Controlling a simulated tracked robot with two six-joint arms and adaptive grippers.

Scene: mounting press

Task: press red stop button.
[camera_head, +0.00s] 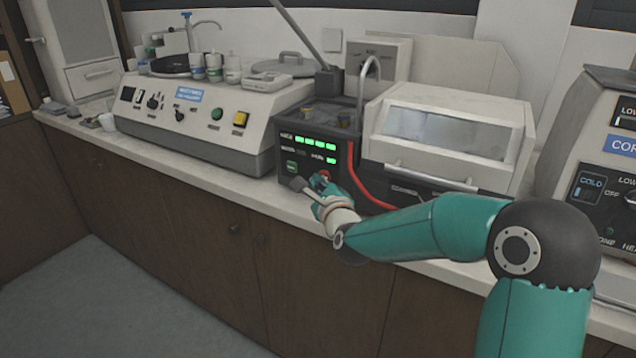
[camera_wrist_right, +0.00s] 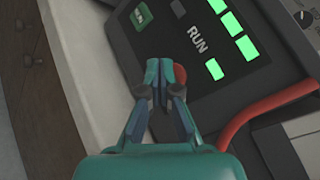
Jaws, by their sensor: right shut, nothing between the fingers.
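The red stop button (camera_head: 324,174) sits low on the front panel of a black press unit (camera_head: 310,152) with lit green displays. In the right wrist view the red button (camera_wrist_right: 180,75) shows partly behind the fingertips. My right gripper (camera_head: 318,185) is shut and empty, its tips at the button. In the right wrist view the shut fingertips (camera_wrist_right: 164,70) overlap the button's left side; whether they touch it I cannot tell. A green button (camera_head: 291,167) is on the same panel, left of the red one. My left gripper is not in view.
A red hose (camera_head: 352,172) runs down beside the panel, close to my right gripper. A white lidded box (camera_head: 447,135) stands to the right. A grinder (camera_head: 200,120) with green and yellow buttons stands to the left. The counter edge (camera_head: 215,187) runs below.

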